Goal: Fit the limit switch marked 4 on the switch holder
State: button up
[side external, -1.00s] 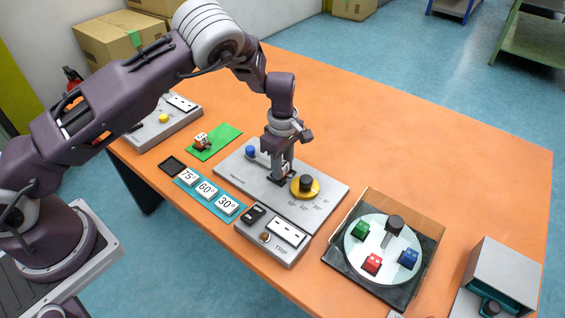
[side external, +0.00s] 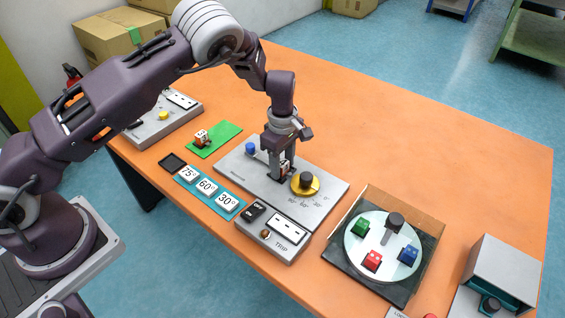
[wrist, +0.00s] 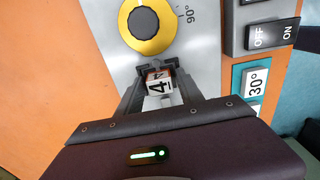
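The limit switch marked 4 (wrist: 158,84) is a small white block with a black 4 and a reddish-brown part. In the wrist view it lies between the two fingers of my gripper (wrist: 157,74), which appear closed on its sides. In the side view my gripper (side external: 279,172) points down at the grey panel (side external: 237,174), left of the yellow-ringed dial (side external: 306,183). The switch holder is hidden beneath the fingers, so I cannot tell whether the switch is seated.
Angle tiles (side external: 207,187) lie on a teal strip, beside an ON/OFF trip box (side external: 272,236). A turntable (side external: 352,238) with coloured blocks stands right. The back of the table is clear.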

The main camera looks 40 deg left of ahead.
jog(key=shift+o, duration=0.7)
jog(key=shift+r, duration=0.1)
notch_tip(320, 180, up, 7)
jog(key=shift+r, duration=0.1)
jog(key=s+r+m+t+h, duration=0.1)
jog(key=s+r+m, duration=0.3)
jog(key=r, duration=0.6)
jog(key=s+r+m+t+h, duration=0.1)
jog(key=s+r+m, duration=0.1)
jog(key=s+r, duration=0.6)
jog(key=s+a+r+m+t, duration=0.1)
jog(key=s+r+m, duration=0.1)
jog(key=s+m, duration=0.2)
jog(key=s+a+r+m+t+y, duration=0.1)
jog(key=s+m, duration=0.3)
jog(key=s, duration=0.6)
jog(key=s+a+r+m+t+y, duration=0.1)
jog(key=s+a+r+m, duration=0.1)
jog(key=s+r+m, duration=0.2)
jog(key=s, duration=0.3)
jog(key=shift+a+t, duration=0.15)
jog(key=shift+t, duration=0.15)
jog(key=shift+w, duration=0.1)
